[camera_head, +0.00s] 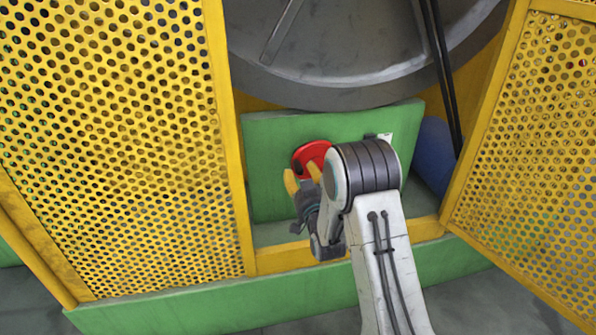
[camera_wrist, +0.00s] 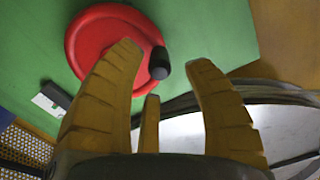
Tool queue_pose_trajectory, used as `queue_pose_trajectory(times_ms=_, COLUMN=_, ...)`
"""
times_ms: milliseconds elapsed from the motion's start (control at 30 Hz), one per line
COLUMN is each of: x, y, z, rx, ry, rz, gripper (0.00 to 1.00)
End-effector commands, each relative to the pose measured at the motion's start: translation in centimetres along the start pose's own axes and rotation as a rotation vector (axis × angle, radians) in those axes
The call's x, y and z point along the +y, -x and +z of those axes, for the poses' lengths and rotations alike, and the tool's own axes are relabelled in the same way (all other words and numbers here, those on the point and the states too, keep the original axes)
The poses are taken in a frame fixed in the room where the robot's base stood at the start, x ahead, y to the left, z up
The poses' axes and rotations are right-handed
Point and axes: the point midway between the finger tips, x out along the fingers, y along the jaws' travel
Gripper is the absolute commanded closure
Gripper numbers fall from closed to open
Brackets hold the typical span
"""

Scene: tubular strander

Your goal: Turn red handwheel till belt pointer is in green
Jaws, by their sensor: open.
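The red handwheel (camera_head: 309,153) is mounted on a green panel (camera_head: 268,150), partly hidden by my arm. In the wrist view the red handwheel (camera_wrist: 92,42) shows as a disc with a black knob (camera_wrist: 159,64) at its right rim. My gripper (camera_head: 303,178) is open and empty, its yellow fingers in front of the wheel's lower part. In the wrist view my gripper (camera_wrist: 163,57) has the knob between its two long fingertips in the picture; I see no clear contact. A small white plate with a dark piece (camera_wrist: 52,97) lies beside the wheel. No pointer or green zone is readable.
Yellow perforated guards stand at the left (camera_head: 115,130) and right (camera_head: 525,140), with the opening between them. A large grey wheel (camera_head: 350,80) and black belts (camera_head: 443,70) are above the panel. A blue cylinder (camera_head: 434,150) is at the right. A yellow sill (camera_head: 285,259) crosses below.

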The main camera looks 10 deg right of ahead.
Motion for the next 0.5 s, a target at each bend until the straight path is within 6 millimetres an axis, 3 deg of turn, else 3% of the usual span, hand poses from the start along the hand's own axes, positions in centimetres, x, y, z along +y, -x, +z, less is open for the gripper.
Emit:
queue_pose_trajectory(times_ms=200, x=0.0, y=-2.2, z=0.1, rx=0.001, ry=0.0, rz=0.0, gripper=0.54)
queue_pose_trajectory(times_ms=500, x=0.0, y=-3.5, z=0.0, rx=-0.001, ry=0.0, rz=0.0, gripper=0.54)
